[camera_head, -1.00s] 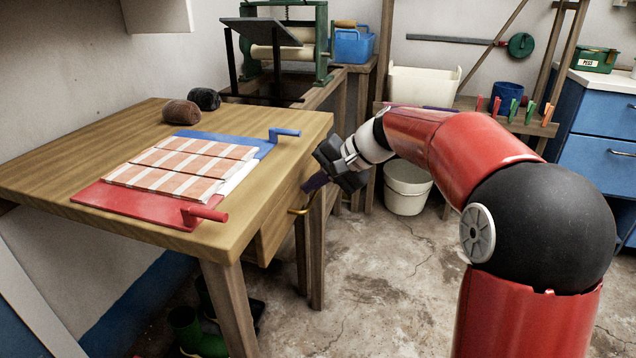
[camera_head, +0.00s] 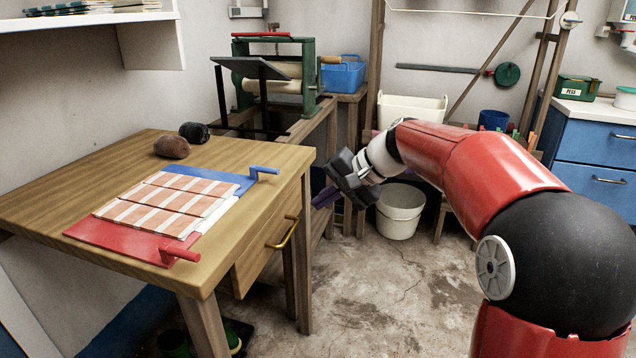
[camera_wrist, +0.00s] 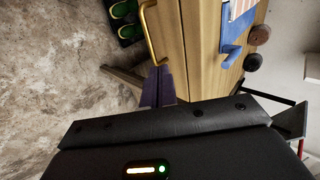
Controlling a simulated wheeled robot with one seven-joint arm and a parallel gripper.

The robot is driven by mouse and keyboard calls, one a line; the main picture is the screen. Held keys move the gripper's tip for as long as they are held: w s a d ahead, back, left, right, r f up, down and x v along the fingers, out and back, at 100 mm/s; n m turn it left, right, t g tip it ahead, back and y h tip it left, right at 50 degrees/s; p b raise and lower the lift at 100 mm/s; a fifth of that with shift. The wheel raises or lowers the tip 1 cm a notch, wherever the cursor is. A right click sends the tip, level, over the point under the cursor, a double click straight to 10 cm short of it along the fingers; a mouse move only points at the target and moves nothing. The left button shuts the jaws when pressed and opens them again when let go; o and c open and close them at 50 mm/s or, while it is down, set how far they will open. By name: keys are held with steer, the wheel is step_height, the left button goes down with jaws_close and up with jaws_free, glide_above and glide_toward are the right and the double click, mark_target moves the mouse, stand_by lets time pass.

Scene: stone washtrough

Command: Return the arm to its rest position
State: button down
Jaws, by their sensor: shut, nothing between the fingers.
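My red arm comes in from the right in the head view and ends in my dark gripper (camera_head: 324,198). The gripper hangs in the air just right of the wooden table's (camera_head: 110,170) right corner, with its purple fingers pointing down and left. The fingers are shut and hold nothing. In the wrist view the purple fingers (camera_wrist: 158,88) are together, beside the brass drawer handle (camera_wrist: 151,32) in the picture. The handle also shows in the head view (camera_head: 284,233), left of and below the gripper, with a visible gap between them.
A red and blue board (camera_head: 90,240) with striped cloth lies on the table, near two yarn balls (camera_head: 171,147). A white bucket (camera_head: 400,212) stands on the floor behind the gripper. A green-framed mangle (camera_head: 312,75) stands at the back. The floor in front is clear.

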steer(key=s+d+f+n+t+h, duration=0.1)
steer(key=s+d+f+h, duration=0.1)
steer(key=s, duration=0.7)
steer(key=s+d+f+n+h, duration=0.1)
steer(key=s+d+f+h, duration=0.2)
steer(key=s+d, duration=0.4)
steer(key=s+d+f+n+t+h, duration=0.1)
steer(key=s+d, duration=0.4)
steer(key=s, duration=0.8)
steer(key=f+h, duration=0.1)
steer(key=h, duration=0.1)
steer(key=shift+s+f+n+t+h, duration=0.2)
steer(key=shift+f+n+t+h, duration=0.1)
